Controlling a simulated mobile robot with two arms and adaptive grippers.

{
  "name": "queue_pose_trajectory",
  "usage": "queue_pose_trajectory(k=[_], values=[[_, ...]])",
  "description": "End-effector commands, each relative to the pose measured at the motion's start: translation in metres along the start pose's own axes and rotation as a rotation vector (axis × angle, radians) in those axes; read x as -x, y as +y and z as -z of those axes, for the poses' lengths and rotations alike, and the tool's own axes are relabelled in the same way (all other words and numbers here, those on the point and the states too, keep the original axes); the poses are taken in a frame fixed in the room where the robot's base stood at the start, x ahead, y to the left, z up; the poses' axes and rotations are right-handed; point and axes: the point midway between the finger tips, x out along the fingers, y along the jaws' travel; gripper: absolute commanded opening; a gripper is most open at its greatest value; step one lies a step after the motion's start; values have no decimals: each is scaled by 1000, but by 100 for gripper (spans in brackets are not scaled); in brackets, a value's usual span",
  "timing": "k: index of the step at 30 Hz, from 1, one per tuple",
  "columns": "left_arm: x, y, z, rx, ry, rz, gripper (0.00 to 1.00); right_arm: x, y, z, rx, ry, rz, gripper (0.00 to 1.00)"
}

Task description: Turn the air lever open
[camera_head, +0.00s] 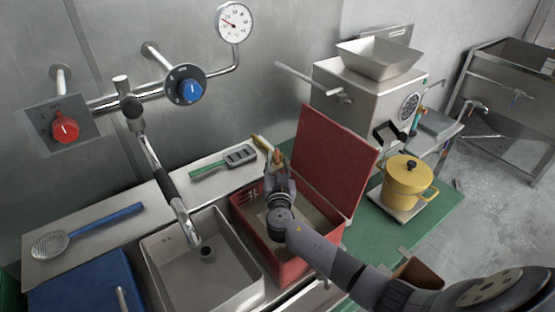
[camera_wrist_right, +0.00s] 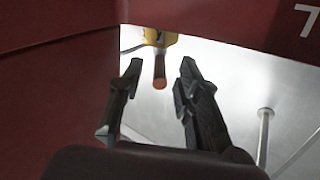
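A yellow fitting (camera_head: 261,142) with a short orange-brown lever (camera_head: 278,156) sits by the back wall, behind the open red box; I take this to be the air lever. My right gripper (camera_head: 279,170) reaches over the box toward it. In the right wrist view, the orange-brown lever (camera_wrist_right: 159,74) hangs from the yellow body (camera_wrist_right: 158,38). It appears in the gap between the two open fingers (camera_wrist_right: 162,68), with visible space on both sides. I cannot tell whether the fingertips reach it in depth. My left gripper is not in view.
The red box (camera_head: 240,215) stands under my right arm, its raised lid (camera_head: 334,160) close on the right. A sink (camera_head: 165,255) with a tap (camera_head: 178,205) is left. A green-handled tool (camera_head: 210,168) lies behind. A grinder (camera_head: 350,95) and yellow pot (camera_head: 405,185) stand right.

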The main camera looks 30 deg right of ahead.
Motion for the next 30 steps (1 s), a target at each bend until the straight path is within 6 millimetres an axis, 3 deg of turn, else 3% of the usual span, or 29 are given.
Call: queue_pose_trajectory(k=[11, 25, 30], values=[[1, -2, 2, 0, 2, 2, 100, -6, 0, 0, 0, 0, -1, 31], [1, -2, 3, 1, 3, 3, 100, -6, 0, 0, 0, -1, 0, 1], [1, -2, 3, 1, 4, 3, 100, -6, 0, 0, 0, -1, 0, 0]])
